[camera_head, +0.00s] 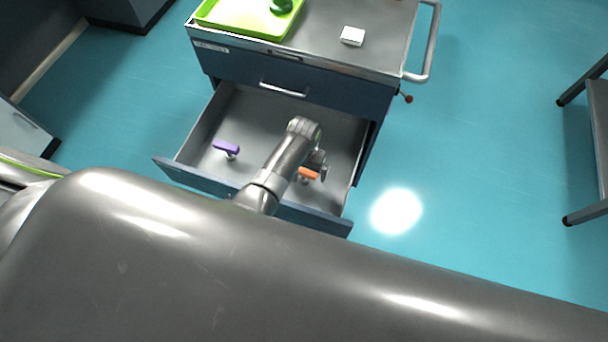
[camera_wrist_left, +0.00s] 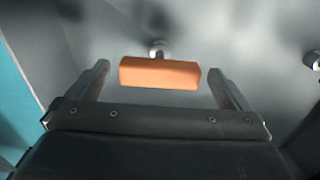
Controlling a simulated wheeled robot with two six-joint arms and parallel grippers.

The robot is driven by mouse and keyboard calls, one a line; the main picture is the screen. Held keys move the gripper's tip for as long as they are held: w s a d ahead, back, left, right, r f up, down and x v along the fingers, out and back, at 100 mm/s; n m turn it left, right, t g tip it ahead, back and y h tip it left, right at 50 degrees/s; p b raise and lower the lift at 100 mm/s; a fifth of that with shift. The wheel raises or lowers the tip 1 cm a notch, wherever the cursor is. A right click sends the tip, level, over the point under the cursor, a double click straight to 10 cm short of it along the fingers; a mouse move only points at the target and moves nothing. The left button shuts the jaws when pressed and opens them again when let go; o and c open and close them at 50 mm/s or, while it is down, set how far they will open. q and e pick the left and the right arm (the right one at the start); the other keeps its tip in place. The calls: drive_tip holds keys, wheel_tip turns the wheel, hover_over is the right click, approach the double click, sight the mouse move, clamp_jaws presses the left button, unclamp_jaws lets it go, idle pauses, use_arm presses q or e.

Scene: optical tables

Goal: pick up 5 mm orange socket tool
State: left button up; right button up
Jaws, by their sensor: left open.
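The orange socket tool (camera_head: 308,174) stands in the open drawer, partly hidden by my left arm in the head view. In the left wrist view its orange handle (camera_wrist_left: 160,73) lies crosswise, with a round metal end behind it. My left gripper (camera_head: 318,170) is over the drawer, close to the tool. In the left wrist view the fingers of my left gripper (camera_wrist_left: 158,80) are apart, one on each side of the handle, with gaps at both ends. I cannot tell whether the handle is fully between the fingertips. My right gripper is not in view.
A purple-handled tool (camera_head: 226,148) stands in the left part of the drawer (camera_head: 262,112). The cart top above holds a green tray (camera_head: 240,30) with a green object and a small white box (camera_head: 352,36). The drawer walls and front panel surround my left gripper.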

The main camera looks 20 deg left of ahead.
use_arm(q)
drive_tip(key=shift+f, duration=0.95)
drive_tip(key=shift+r, duration=0.1)
drive_tip(key=c, duration=1)
